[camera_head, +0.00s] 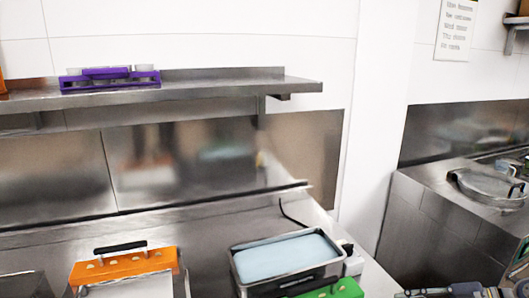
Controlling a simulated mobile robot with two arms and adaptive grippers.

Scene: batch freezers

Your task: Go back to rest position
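A dark grey jointed part that looks like my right gripper (447,291) shows at the bottom edge, right of the middle. It is cut off by the frame, and I cannot tell whether its fingers are open or shut. My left gripper is not in view.
A steel container with pale blue contents (236,272) and a container with an orange handle piece (122,265) sit at the bottom. A green piece (334,289) is in front. Above is a steel shelf (210,88) with a purple rack (110,80). A round lid (488,186) lies on the right counter (440,178).

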